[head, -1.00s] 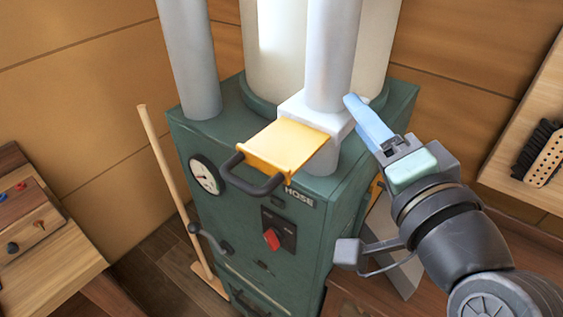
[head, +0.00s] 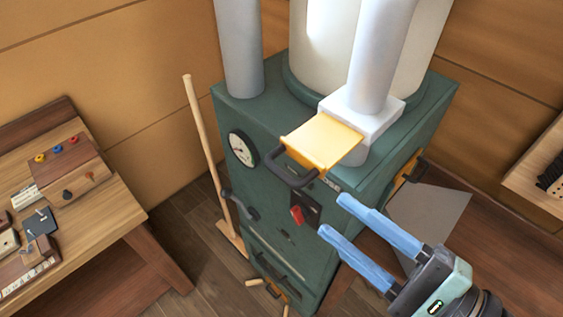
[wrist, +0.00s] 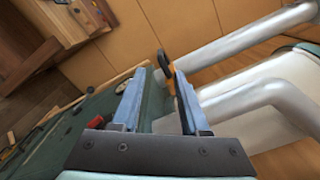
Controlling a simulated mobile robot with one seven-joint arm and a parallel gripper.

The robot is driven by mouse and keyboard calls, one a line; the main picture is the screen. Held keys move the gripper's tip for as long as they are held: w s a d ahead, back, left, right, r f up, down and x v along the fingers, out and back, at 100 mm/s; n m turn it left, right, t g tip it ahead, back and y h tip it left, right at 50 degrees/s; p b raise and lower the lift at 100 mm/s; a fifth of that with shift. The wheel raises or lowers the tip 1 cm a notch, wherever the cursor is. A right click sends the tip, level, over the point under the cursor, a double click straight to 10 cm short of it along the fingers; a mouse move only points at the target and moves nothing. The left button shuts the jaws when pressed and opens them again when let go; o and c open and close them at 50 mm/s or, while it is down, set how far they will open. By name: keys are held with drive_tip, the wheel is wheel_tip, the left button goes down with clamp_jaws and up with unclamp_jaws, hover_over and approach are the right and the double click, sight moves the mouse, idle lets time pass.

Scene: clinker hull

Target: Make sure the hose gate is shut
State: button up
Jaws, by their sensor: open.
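The hose gate is a yellow sliding plate (head: 322,141) with a dark loop handle (head: 289,168). It sticks out toward the front from the white collar (head: 387,119) around the right-hand pipe, so a good length of it is outside. In the wrist view the handle (wrist: 165,65) shows edge-on beyond my fingers. My gripper (head: 332,216) has two blue fingers, apart and empty. It is in front and to the right of the green cabinet, lower in the picture than the handle and not touching it.
The green cabinet (head: 290,240) carries a round gauge (head: 242,149) and a red switch (head: 297,214). A wooden-handled broom (head: 205,140) leans at its left. A workbench (head: 120,210) with small items stands at left. A grey sheet (head: 428,218) is at right.

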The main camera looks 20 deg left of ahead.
sight(294, 186)
drive_tip(key=p+x, duration=0.3)
drive_tip(key=x, duration=0.6)
drive_tip(key=shift+a+r, duration=0.1)
drive_tip(key=shift+a, duration=0.3)
drive_tip(key=shift+w+a, duration=0.3)
drive_tip(key=shift+a, duration=0.25)
clamp_jaws()
drive_tip(key=shift+f, duration=0.25)
